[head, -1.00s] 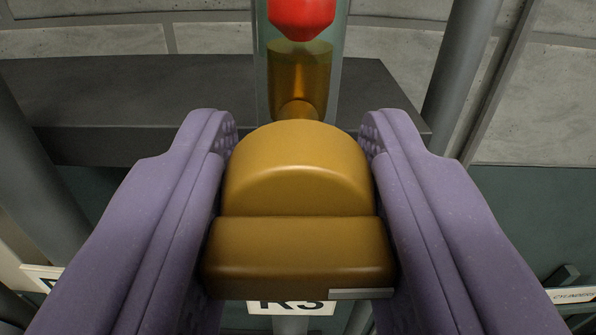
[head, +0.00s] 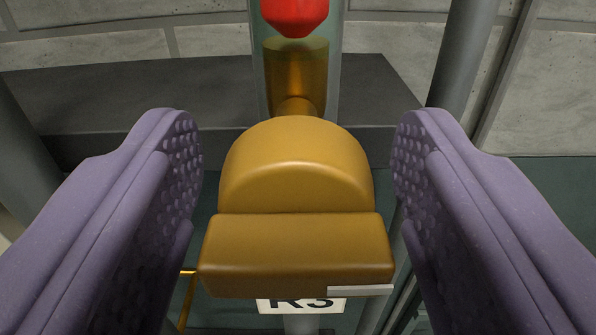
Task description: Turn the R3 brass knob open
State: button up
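The R3 brass knob (head: 295,255) fills the middle of the head view, with a rounded back part and a flat bar-shaped front part. A pale strip shows at the bar's lower right edge. My gripper (head: 298,150) is open, with one purple dimpled finger on each side of the knob. A clear gap shows between each finger and the knob. The white R3 label (head: 301,305) is partly hidden below the knob.
Behind the knob stands a clear tube with amber liquid (head: 297,75) and a red part (head: 295,15) above it. A dark grey shelf (head: 140,95) runs behind. Grey vertical pipes (head: 463,60) stand at both sides, before a block wall.

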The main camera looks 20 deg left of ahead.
aim_at(299, 292)
jog(key=b+v, duration=0.1)
jog(key=v, duration=0.6)
jog(key=shift+s+d, duration=0.15)
jog(key=shift+s, duration=0.2)
